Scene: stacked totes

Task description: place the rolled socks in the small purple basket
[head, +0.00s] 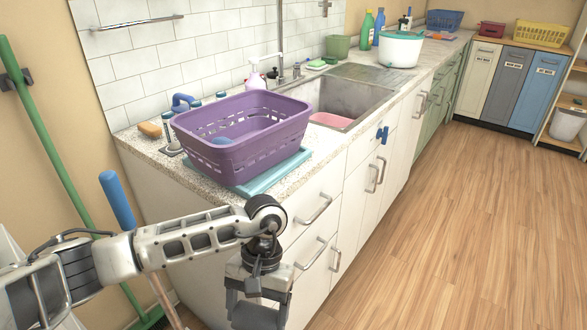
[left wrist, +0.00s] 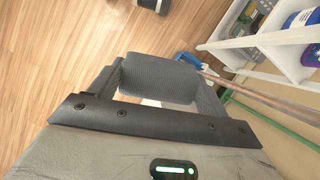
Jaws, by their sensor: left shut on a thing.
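The purple basket (head: 262,152) stands upright on the near end of the counter, on a light blue flat thing (head: 275,174). Something blue shows inside it through the slots. My left gripper (head: 258,306) hangs in front of the counter's near cabinets, below and to the right of the basket and apart from it. It is shut on a dark grey, ribbed, rounded thing, seemingly the rolled socks (left wrist: 160,80), which spans between the fingers in the left wrist view. My right gripper is not in view.
Bottles, a sponge (head: 150,130) and a blue brush lie behind the basket against the tiles. The sink (head: 345,98) is beyond it. A green broom handle (head: 45,140) leans at left. Wooden floor at right is clear. White shelves (left wrist: 260,40) show in the left wrist view.

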